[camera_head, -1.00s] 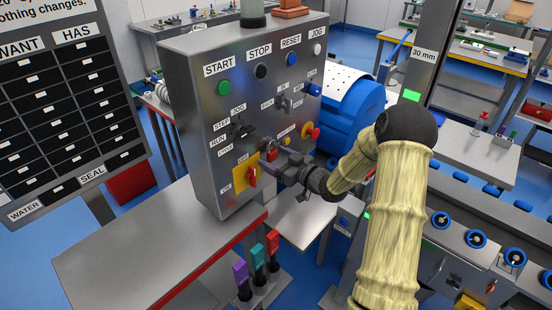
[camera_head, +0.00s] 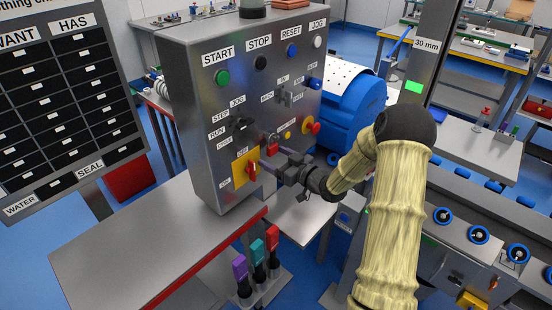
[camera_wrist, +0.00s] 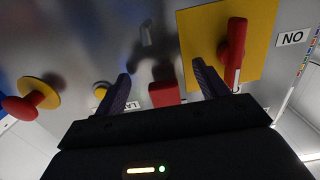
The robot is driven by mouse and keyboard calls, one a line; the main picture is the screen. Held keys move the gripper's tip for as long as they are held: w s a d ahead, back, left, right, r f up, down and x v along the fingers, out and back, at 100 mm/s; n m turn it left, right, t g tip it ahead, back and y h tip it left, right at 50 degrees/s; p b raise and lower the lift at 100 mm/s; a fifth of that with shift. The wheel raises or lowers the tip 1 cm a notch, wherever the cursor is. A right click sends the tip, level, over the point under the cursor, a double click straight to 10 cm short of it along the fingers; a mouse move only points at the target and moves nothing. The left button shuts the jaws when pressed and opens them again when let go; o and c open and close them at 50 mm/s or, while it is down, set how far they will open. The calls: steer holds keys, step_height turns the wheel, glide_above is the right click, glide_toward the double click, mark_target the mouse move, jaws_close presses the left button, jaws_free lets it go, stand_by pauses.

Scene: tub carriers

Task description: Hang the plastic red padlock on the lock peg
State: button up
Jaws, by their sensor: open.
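The red padlock (camera_head: 272,148) is at the front of the grey control panel, right of the yellow plate; it also shows in the wrist view (camera_wrist: 165,94). My gripper (camera_head: 271,159) is open in front of the panel. In the wrist view its dark fingers (camera_wrist: 160,72) stand either side of the padlock, with gaps on both sides. A small metal peg-like piece (camera_wrist: 146,34) sticks out of the panel beyond the fingertips. The padlock's shackle is too dark to make out, and I cannot tell what it hangs on.
A red rotary handle (camera_wrist: 235,50) on a yellow plate (camera_wrist: 200,30) stands close beside one finger. A red mushroom button (camera_head: 313,128) and a small yellow button (camera_head: 287,135) are on the other side. A bench top (camera_head: 150,245) lies below.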

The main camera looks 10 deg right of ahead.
steer(key=shift+f, duration=0.25)
steer(key=shift+s, duration=0.1)
steer(key=shift+s+d, duration=0.1)
steer(key=b+v, duration=0.1)
steer(key=v, duration=0.9)
steer(key=shift+s+d+f, duration=0.2)
steer(key=shift+s+f, duration=0.05)
steer(key=shift+f, duration=0.5)
stand_by(0.8)
steer(key=shift+w+a, duration=0.1)
stand_by(0.3)
